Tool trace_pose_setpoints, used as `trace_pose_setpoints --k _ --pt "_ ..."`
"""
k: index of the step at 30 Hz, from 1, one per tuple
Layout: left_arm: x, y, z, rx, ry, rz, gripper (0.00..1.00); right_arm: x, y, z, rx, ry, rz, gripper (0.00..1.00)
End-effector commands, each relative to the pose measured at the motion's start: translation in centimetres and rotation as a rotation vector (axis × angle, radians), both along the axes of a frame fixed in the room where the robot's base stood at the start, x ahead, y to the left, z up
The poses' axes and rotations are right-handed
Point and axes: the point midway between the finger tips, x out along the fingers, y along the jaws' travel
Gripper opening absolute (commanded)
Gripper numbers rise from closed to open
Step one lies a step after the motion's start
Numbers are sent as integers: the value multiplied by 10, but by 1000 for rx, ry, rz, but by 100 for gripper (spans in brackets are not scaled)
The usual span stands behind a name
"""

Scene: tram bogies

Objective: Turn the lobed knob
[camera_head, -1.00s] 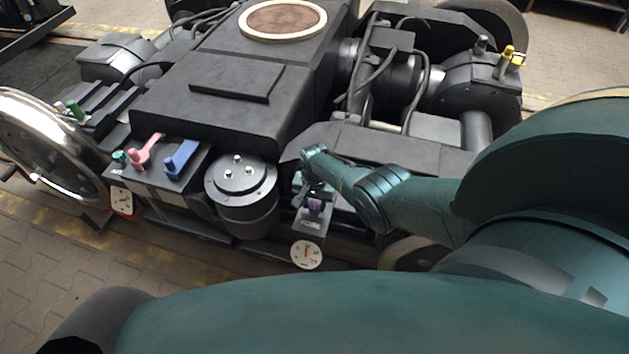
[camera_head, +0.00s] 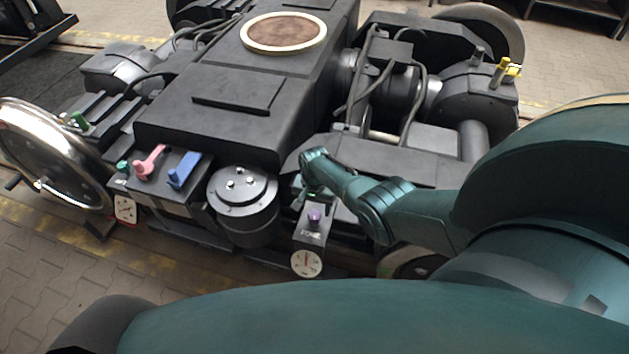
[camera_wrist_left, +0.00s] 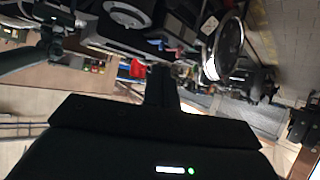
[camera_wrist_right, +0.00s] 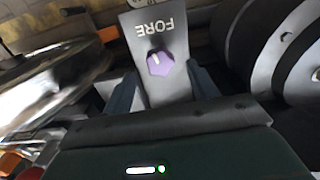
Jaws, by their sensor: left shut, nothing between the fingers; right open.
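The purple lobed knob (camera_head: 314,216) sits on a grey sloped box at the bogie's near side, above a round white dial (camera_head: 307,263). In the right wrist view the knob (camera_wrist_right: 160,63) has a pale pointer mark, and the box below it reads FORE. My right gripper (camera_wrist_right: 160,76) is open, with one finger on each side of the box and the knob between them in the picture. No contact with the knob shows. In the head view my right gripper (camera_head: 313,189) is just behind the knob, partly hidden. My left gripper (camera_wrist_left: 162,80) is shut and empty, away from the knob.
A dark cylinder (camera_head: 242,200) stands left of the knob box. Further left are a blue lever (camera_head: 183,170), a pink lever (camera_head: 148,164) and a large shiny wheel (camera_head: 45,150). The bogie frame lies behind my right gripper. Paved floor (camera_head: 50,262) is open at lower left.

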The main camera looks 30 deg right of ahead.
Motion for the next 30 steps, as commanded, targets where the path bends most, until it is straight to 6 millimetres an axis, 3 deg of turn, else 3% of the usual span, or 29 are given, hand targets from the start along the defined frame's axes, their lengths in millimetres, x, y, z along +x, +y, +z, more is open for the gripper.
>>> trace_pose_setpoints --k 1,4,12,30 --pt "-1 1 14 18 4 -7 0 0 0 22 -1 -2 0 59" --pt "-4 2 21 40 13 -17 0 0 -1 44 -1 -2 0 59" --pt "-7 15 13 63 66 19 0 0 0 85 -1 -1 -1 59" --pt "-6 16 11 58 74 31 0 0 0 93 0 1 -1 59"
